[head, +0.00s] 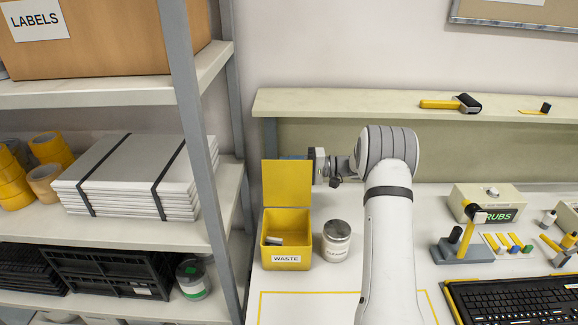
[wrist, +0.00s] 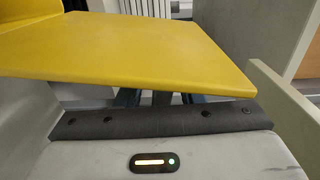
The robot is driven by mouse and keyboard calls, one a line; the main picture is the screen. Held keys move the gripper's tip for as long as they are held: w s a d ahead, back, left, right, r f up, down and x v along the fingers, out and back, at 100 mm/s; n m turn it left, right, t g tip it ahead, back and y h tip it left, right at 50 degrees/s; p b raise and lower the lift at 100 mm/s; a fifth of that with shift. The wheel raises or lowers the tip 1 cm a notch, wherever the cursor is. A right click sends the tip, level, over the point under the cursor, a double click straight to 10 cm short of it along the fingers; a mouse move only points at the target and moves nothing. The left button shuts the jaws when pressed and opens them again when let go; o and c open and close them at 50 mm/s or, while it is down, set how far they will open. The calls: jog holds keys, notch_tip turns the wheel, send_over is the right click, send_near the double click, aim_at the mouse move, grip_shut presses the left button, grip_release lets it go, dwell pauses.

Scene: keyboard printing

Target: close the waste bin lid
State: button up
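The yellow waste bin (head: 287,250) stands on the table at the left end, with a "WASTE" label on its front. Its lid (head: 287,183) is open and stands upright at the back of the bin. A small pale object (head: 273,240) lies inside. My gripper (head: 297,157) is at the lid's upper right, with its fingers mostly hidden behind the lid. In the wrist view the yellow lid (wrist: 130,45) fills the upper middle and covers the fingertips. Dark finger parts show below its edge. I cannot tell whether the fingers touch the lid or how far apart they are.
A shelf rack (head: 190,120) rises at the left. A raised ledge (head: 340,103) runs along the wall behind. A keyboard (head: 515,300) and small tools lie at the right.

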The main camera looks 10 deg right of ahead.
grip_shut()
jog(key=shift+a+f, duration=0.1)
jog(key=shift+a, duration=0.05)
dwell(0.4)
